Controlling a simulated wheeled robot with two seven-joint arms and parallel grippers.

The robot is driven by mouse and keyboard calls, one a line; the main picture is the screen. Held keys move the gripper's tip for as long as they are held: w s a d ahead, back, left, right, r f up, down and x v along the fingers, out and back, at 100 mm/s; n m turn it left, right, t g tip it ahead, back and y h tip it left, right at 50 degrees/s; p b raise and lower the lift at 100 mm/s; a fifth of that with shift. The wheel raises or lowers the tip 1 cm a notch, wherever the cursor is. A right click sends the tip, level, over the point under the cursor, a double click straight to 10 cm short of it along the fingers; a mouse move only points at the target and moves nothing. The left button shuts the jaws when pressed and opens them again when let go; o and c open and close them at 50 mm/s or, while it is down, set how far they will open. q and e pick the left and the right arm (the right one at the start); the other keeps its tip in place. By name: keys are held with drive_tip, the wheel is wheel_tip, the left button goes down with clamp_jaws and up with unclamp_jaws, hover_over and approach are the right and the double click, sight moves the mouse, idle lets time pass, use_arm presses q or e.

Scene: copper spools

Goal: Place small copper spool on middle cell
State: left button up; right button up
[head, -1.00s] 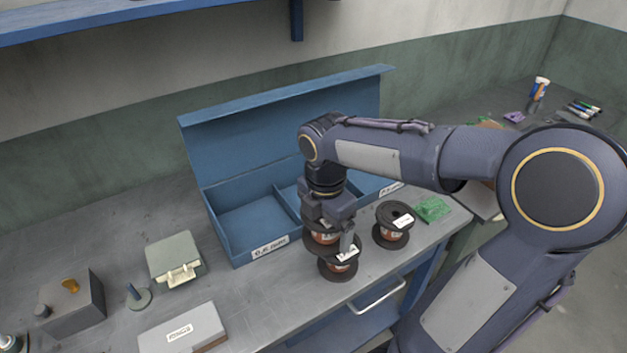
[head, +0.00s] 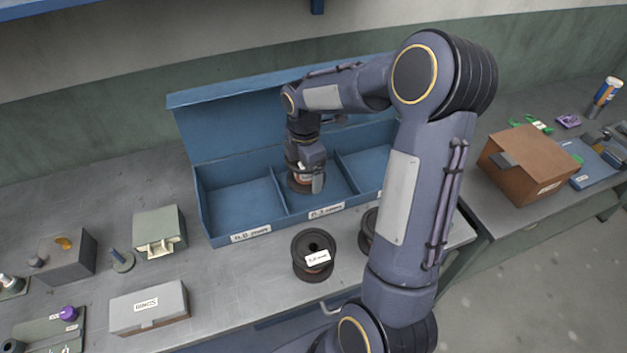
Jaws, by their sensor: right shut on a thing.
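The blue box (head: 213,228) stands open on the bench with its lid tilted back. Dividers split it into cells: the left cell (head: 240,205), the middle cell (head: 335,185) and the right cell (head: 370,168). My right gripper (head: 305,185) points down inside the middle cell, near its left divider. It is shut on a small copper spool (head: 297,185), mostly hidden by the gripper. I cannot tell whether the spool touches the cell floor. Another spool (head: 313,256) with a white label stands in front of the box. My left gripper is out of view.
A further spool (head: 367,232) is partly hidden behind my right arm. A grey-green case (head: 159,230), a labelled grey box (head: 149,309) and a dark grey block (head: 66,258) stand to the left. A brown cardboard box (head: 527,160) sits on the right bench.

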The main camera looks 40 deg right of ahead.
drive_tip(key=d+f+b, duration=0.1)
drive_tip(key=w+d+f, duration=0.1)
drive_tip(key=f, duration=0.1)
drive_tip(key=d+f+b, duration=0.1)
drive_tip(key=shift+w+d+f+b, duration=0.1)
drive_tip(key=shift+w+f+b, duration=0.2)
drive_tip(key=shift+w, duration=0.1)
drive_tip(key=shift+w+d+f, duration=0.25)
drive_tip(key=shift+d+f, duration=0.15)
drive_tip(key=f+b, duration=0.3)
drive_tip(key=shift+w+d+f, duration=0.15)
drive_tip(key=shift+d+f, duration=0.1)
drive_tip(key=shift+f, duration=0.15)
drive_tip(key=shift+r, duration=0.15)
drive_tip(key=shift+f, duration=0.2)
drive_tip(key=o, duration=1.2)
drive_tip(key=shift+o, duration=0.2)
